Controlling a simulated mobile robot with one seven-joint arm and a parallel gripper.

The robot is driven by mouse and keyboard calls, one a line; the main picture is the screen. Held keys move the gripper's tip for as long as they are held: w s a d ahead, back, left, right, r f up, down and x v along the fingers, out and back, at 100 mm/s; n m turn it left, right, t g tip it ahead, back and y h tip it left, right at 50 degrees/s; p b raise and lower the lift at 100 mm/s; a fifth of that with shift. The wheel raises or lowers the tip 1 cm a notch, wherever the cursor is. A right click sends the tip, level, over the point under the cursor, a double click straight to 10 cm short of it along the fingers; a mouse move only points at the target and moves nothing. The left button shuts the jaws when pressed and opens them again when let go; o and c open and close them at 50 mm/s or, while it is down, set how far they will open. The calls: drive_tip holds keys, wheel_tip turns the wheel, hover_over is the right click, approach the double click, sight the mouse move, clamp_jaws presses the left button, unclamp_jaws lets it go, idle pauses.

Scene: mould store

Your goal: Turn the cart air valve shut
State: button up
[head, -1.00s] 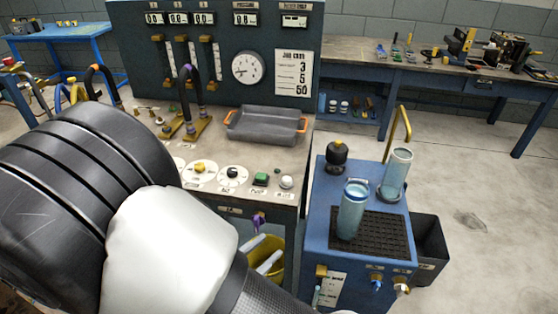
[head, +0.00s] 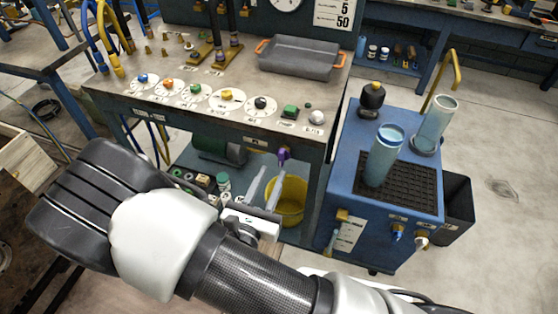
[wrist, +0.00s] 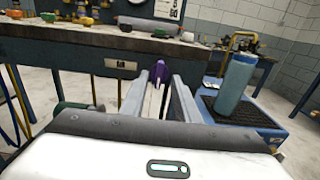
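The blue cart (head: 345,155) stands right of the bench. Its front has a blue knob (head: 397,231), a whitish knob (head: 421,241) and a brass-coloured fitting (head: 343,215); their labels are too small to read, so I cannot tell which is the air valve. My gripper (head: 271,172) is open, its two pale fingers apart, below the bench's front edge and left of the cart. A purple handle (head: 283,154) under the bench edge is close to the fingertips. In the wrist view the purple handle (wrist: 158,72) appears between the fingers; contact cannot be told.
The bench (head: 130,98) has a row of coloured knobs and a grey tray (head: 300,57). A yellow bucket (head: 292,203) stands beneath it. Two bluish cylinders (head: 384,158) stand on the cart, and a dark bin (head: 456,212) is at its right. Floor is clear further right.

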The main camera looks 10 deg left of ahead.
sight(280, 157)
drive_tip(key=w, duration=0.6)
drive_tip(key=shift+w+d+b, duration=0.3)
drive_tip(key=shift+w, duration=0.05)
clamp_jaws()
